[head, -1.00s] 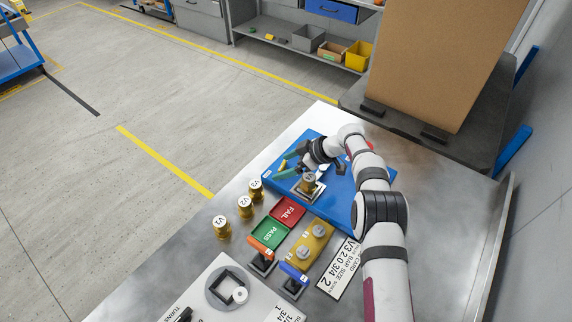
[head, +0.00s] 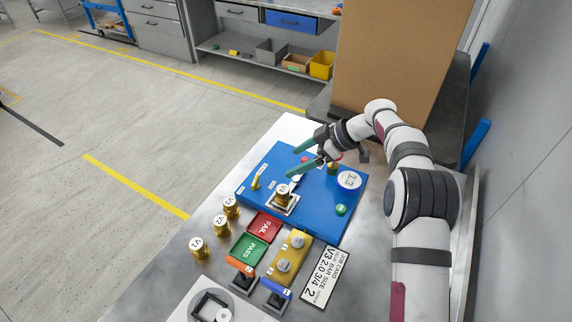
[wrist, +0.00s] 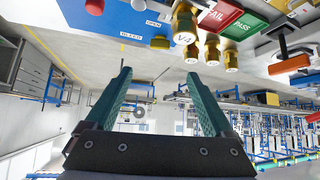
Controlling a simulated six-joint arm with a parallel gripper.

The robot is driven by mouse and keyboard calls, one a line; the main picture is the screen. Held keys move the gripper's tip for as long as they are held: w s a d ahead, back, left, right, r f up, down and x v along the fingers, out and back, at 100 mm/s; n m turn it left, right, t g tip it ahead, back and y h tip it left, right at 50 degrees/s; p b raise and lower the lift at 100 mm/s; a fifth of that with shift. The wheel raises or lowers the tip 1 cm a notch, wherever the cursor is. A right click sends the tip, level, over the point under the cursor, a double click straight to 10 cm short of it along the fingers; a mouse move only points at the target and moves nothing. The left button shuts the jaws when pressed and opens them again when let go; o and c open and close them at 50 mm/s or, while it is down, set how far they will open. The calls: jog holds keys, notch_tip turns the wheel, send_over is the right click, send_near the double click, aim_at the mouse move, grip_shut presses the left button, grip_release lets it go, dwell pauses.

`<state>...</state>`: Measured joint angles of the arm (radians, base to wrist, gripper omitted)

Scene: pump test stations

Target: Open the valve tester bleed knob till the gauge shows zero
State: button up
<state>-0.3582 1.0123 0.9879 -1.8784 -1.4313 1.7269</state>
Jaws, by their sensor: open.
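The blue valve tester (head: 318,212) lies on the metal bench. A brass valve marked V4 (head: 284,191) stands upright in its holder; its top also shows in the wrist view (wrist: 184,38). A small yellow knob (head: 256,181) sits at the tester's left end; in the wrist view a yellow knob (wrist: 160,43) is beside a BLEED label, with an OPEN label close by. The round white gauge (head: 349,180) seems to read 1.3. My gripper (head: 296,160) is open and empty above the tester's back part, apart from the knob; its green fingers (wrist: 158,73) frame only background.
Brass valves V1 (head: 196,246), V2 (head: 221,225) and V3 (head: 231,206) stand left of the red FAIL tray (head: 264,225) and green PASS tray (head: 249,249). A green button (head: 341,210) is at the tester's right. A large cardboard box (head: 400,60) stands behind my arm.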

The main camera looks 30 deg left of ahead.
jog(key=shift+c, duration=0.4)
jog(key=s+a+r+y, duration=0.2)
jog(key=a, duration=0.2)
jog(key=s+a+r+y, duration=0.1)
jog(key=a+r+y, duration=0.1)
jog(key=a, duration=0.3)
jog(key=s+a+r+y, duration=0.2)
jog(key=a, duration=0.3)
jog(key=shift+s+a+r+g+y, duration=0.15)
jog(key=shift+s+r+g+y, duration=0.15)
jog(key=shift+s+r, duration=0.1)
jog(key=c, duration=0.6)
jog(key=a+r+m+t+y, duration=0.2)
jog(key=a+r+y, duration=0.1)
jog(key=a, duration=0.2)
jog(key=m+t+h, duration=1.4)
jog(key=m, duration=0.2)
send_near(254, 181)
jog(key=x, duration=0.3)
jog(key=shift+a+r, duration=0.15)
jog(key=shift+a, duration=0.15)
jog(key=shift+h, duration=0.4)
jog(key=x, duration=0.7)
jog(key=shift+d, duration=0.2)
jog(key=shift+w+a, duration=0.1)
jog(key=shift+w, duration=0.1)
grip_shut()
